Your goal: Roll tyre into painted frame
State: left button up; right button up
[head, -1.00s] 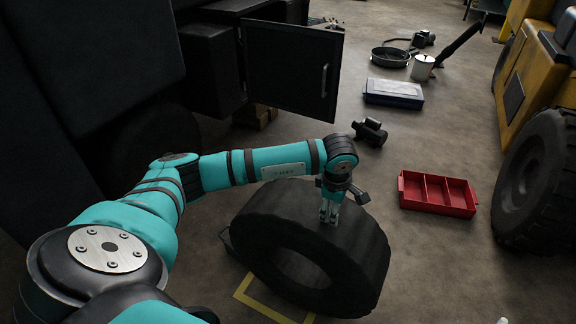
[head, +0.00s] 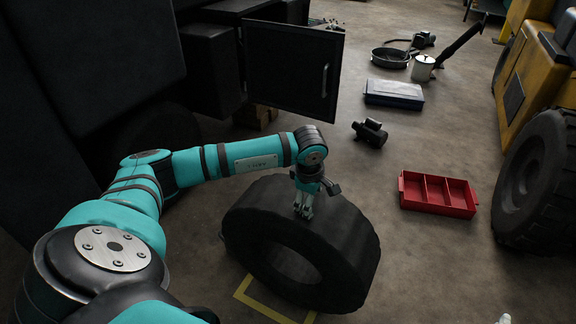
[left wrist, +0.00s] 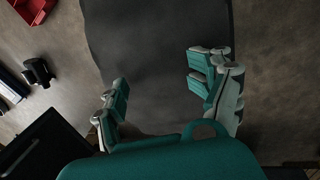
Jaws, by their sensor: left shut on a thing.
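The large black tyre (head: 345,235) stands on its tread on the floor in the head view. Yellow painted lines (head: 262,308) show below its near side; the rest of the painted frame is hidden behind the tyre or out of view. My left gripper (head: 303,211) points down at the top of the tread and is shut on the tyre. In the left wrist view, the tyre's dark tread (left wrist: 165,50) runs between the two fingers of the left gripper (left wrist: 168,90). The exact finger contact is hard to see. My right gripper is not in view.
A red divided tray (head: 438,193) and a black motor-like part (head: 370,133) lie right of the tyre. A blue-grey case (head: 394,93) lies farther back. A yellow vehicle (head: 540,85) stands at right. A dark machine with an open door (head: 292,68) stands behind my arm. Floor is clear between tyre and tray.

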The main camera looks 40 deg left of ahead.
aim_at(289, 194)
pick_arm(q)
jog(key=shift+s+a, duration=0.2)
jog(key=shift+a, duration=0.9)
jog(key=shift+s+a, duration=0.15)
jog(key=shift+a, duration=0.95)
jog(key=shift+s+a, duration=0.1)
jog(key=shift+a, duration=0.45)
jog(key=shift+s+a, duration=0.25)
jog(key=shift+a, duration=0.45)
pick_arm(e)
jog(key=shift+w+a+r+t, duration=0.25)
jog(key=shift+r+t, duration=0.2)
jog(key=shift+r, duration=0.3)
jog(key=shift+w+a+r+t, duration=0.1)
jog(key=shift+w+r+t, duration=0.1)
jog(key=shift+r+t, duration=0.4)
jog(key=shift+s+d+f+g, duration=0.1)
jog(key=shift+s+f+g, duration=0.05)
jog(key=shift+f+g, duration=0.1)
